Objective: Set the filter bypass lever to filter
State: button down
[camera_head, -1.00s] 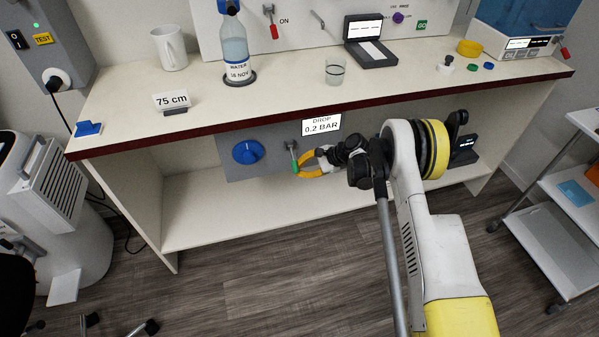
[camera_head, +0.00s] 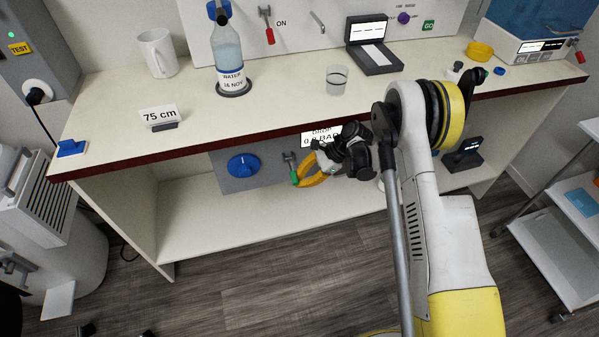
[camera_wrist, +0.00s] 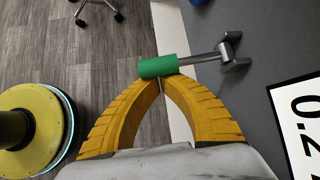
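The filter bypass lever (camera_head: 289,158) is on a grey panel below the counter, its green grip (camera_head: 294,178) hanging down and slightly right. In the wrist view the green grip (camera_wrist: 158,66) lies across my fingertips, with its metal stem (camera_wrist: 199,58) running right to the pivot bracket (camera_wrist: 233,52). My gripper (camera_head: 299,183) has yellow fingers that arch together at their tips, looking shut at the grip. In the wrist view my gripper (camera_wrist: 160,79) seems to touch the grip; whether the grip is between the tips is unclear. No filter marking is readable.
A blue knob (camera_head: 243,165) is left of the lever. A white pressure-drop sign (camera_head: 312,139) above right is partly covered by my gripper; its digits (camera_wrist: 302,125) show in the wrist view. The counter edge (camera_head: 240,137) overhangs. The lower shelf (camera_head: 225,225) is clear below.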

aim_at(293, 177)
jog(key=shift+s+r+p, duration=0.2)
jog(key=shift+r, duration=1.2)
jog(key=shift+s+r+p, duration=0.15)
jog(key=shift+s+r, duration=0.05)
jog(key=shift+r, duration=1.25)
